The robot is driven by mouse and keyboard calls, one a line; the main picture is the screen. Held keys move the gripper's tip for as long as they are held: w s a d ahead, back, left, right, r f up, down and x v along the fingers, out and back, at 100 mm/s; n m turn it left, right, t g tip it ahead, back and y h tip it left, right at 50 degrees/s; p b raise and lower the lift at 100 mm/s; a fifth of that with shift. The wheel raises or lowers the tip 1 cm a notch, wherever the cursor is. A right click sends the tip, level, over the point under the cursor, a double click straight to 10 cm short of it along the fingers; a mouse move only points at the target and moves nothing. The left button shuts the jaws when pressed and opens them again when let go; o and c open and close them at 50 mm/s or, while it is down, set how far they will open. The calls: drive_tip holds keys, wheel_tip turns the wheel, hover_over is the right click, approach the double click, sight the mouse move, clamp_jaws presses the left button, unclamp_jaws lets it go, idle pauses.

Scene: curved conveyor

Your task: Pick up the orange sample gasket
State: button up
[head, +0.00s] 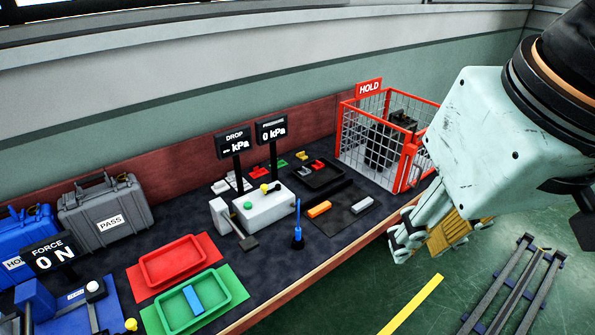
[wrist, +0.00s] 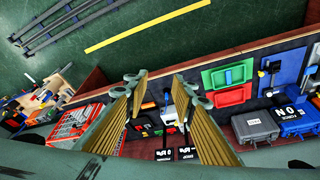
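My gripper (head: 425,240) hangs at the right, beyond the bench's front edge and well apart from the orange bar. In the wrist view my gripper (wrist: 160,88) has its two ribbed tan fingers spread wide with nothing held. The bench shows between and beyond the fingers there, but the orange bar is too small to make out surely.
A red wire HOLD cage (head: 372,104) stands at the back right of the bench. A blue upright tool (head: 297,222) and a white box (head: 264,208) stand left of the mat. Red (head: 172,260) and green (head: 205,300) trays lie front left. A rack (head: 505,285) is on the floor.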

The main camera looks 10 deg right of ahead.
drive_tip(key=w, duration=0.1)
drive_tip(key=m+g+b, duration=0.4)
drive_tip(key=m, duration=0.8)
hover_over(320, 207)
wheel_tip(320, 207, down, 38)
drive_tip(key=shift+a+f, duration=0.1)
drive_tip(key=shift+f, duration=0.05)
drive_tip(key=shift+f+b, duration=0.75)
drive_tip(key=shift+f, duration=3.55)
